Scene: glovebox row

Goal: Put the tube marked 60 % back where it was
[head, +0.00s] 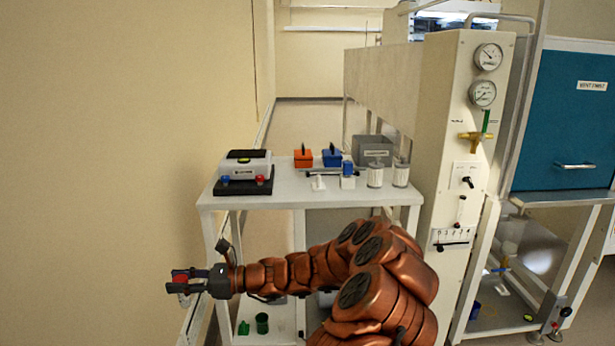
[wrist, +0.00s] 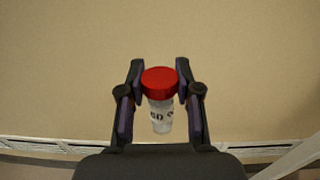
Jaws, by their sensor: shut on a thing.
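My gripper (wrist: 160,98) is shut on a tube with a red cap (wrist: 159,80) and a clear or whitish body with dark marking, partly legible as "60" (wrist: 160,115). The tube hangs upright between the two fingers, cap up. In the head view my gripper (head: 187,282) holds the tube (head: 184,298) out at the lower left, in front of the beige wall and left of the white table (head: 290,205). On the table, a white device on a black base (head: 243,170) has a blue cap and a red cap at its front.
On the table stand an orange box (head: 303,158), a blue box (head: 332,157), a grey bin (head: 373,150) and two white-filled jars (head: 375,175). A gauge panel (head: 480,130) rises right of the table. The table's front middle is clear. Green items (head: 262,323) lie below.

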